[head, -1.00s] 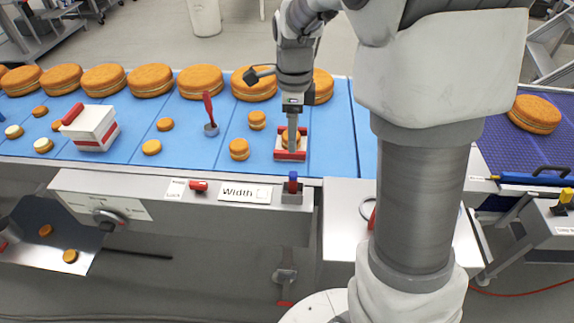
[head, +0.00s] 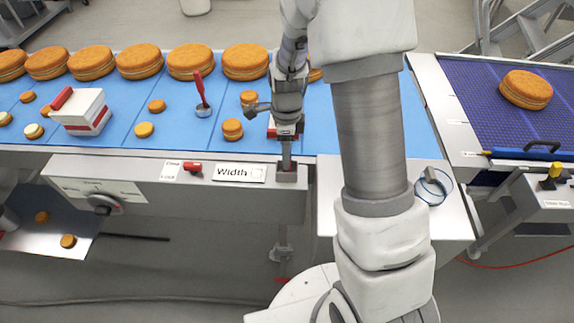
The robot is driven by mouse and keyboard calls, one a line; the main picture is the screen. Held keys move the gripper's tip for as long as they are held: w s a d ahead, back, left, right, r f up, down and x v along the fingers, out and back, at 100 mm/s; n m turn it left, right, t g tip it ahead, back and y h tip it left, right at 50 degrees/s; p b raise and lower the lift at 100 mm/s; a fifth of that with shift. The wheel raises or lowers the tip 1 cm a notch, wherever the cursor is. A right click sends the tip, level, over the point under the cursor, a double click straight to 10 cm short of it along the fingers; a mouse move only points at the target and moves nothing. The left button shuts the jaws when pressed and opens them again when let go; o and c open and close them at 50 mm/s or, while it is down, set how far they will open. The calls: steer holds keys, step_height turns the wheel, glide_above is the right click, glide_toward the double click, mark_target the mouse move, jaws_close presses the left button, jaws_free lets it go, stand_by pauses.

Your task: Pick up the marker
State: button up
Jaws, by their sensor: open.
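My gripper (head: 287,163) points down at the small grey holder (head: 287,176) on the front ledge of the conveyor, right of the "Width" label. The jaws are open, with the fingertips just over the holder's top. The marker cannot be made out now. Earlier a blue-and-red upright piece, probably the marker, stood in this holder, and my fingers now cover that spot. Whether the fingers are around it or touching it cannot be told.
A red-edged tray (head: 270,130) lies partly hidden behind my gripper. Sandwich rounds, a red-handled scoop (head: 202,95) and a red-and-white box (head: 82,112) stand on the blue belt. A red knob (head: 192,168) and a clear blue-rimmed ring (head: 434,185) are at the front.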

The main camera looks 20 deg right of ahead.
steer(key=shift+w+d+f, duration=0.1)
steer(key=shift+f, duration=1.5)
jaws_close()
